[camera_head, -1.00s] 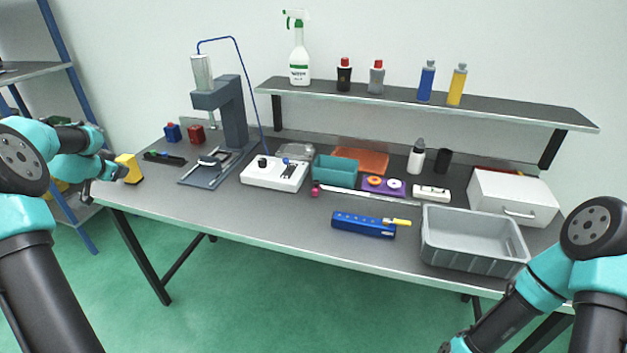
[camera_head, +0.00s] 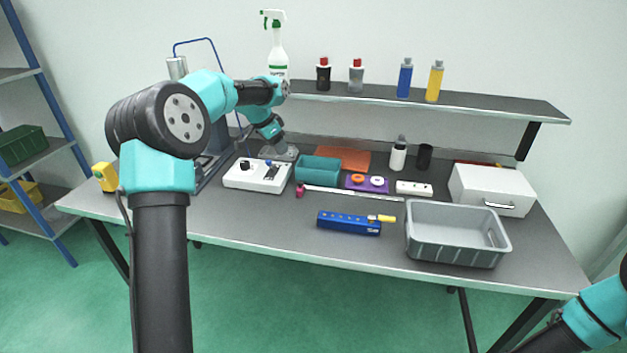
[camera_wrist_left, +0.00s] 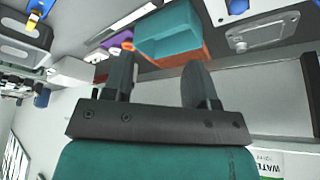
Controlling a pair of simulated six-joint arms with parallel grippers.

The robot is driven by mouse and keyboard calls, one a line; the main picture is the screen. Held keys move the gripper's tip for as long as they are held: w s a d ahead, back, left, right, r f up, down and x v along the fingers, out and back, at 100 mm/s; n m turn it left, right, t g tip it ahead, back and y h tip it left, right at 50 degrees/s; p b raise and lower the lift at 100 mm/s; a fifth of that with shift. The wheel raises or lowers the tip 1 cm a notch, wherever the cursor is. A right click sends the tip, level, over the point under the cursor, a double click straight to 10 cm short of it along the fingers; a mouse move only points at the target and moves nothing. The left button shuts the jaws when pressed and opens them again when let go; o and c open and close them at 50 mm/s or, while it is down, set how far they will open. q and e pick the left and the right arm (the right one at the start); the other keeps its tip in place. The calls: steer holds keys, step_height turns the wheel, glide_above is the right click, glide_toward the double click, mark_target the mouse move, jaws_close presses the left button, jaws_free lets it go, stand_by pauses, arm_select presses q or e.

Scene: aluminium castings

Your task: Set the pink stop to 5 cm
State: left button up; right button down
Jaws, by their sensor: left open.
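The pink stop (camera_head: 301,191) is at the left end of a pale ruler-like rail (camera_head: 352,194) lying across the middle of the table. My left gripper (camera_head: 284,152) is behind the white control box, near the clear-looking flat tray and left of the teal bin. It is well back from the pink stop. In the left wrist view its two fingers (camera_wrist_left: 160,80) are apart with nothing between them. Part of the rail (camera_wrist_left: 124,22) shows at the top there; I cannot make out the pink stop in that view. My right gripper is out of view.
The white control box (camera_head: 257,176) and teal bin (camera_head: 318,171) stand near the stop. A blue block tool (camera_head: 348,223) lies in front of the rail. A grey crate (camera_head: 457,252) is to the right. The shelf (camera_head: 440,99) overhangs the back.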

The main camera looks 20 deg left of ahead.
arm_select(q)
steer(key=shift+d, duration=0.25)
steer(key=shift+f, duration=0.1)
glide_toward(300, 182)
steer(key=x, duration=0.8)
steer(key=shift+w+f, duration=0.2)
steer(key=shift+f, duration=0.1)
jaws_close()
stand_by(0.4)
